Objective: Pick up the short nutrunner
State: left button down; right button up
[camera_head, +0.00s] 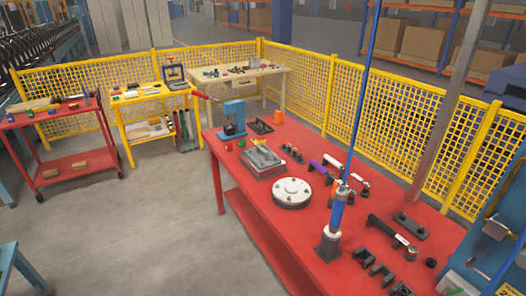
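Neither of my grippers shows in the head view. Several hand tools lie on the red workbench (255,210); I cannot tell for certain which one is the short nutrunner. A dark tool with a silver end (392,232) lies near the right edge of the bench. A tool with a purple part (318,167) and a pale tool (333,162) lie farther back. An upright blue cylindrical tool (337,214) stands in a dark base (328,247), with a blue line rising from its top.
A round white flange (291,192), a grey block (262,162) and a blue press (233,117) stand on the bench. Black brackets (382,272) lie at the front right. Yellow mesh fence (330,92) runs behind.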

aim_at(333, 232)
jog(key=i, duration=1)
jog(key=z, duration=1.25)
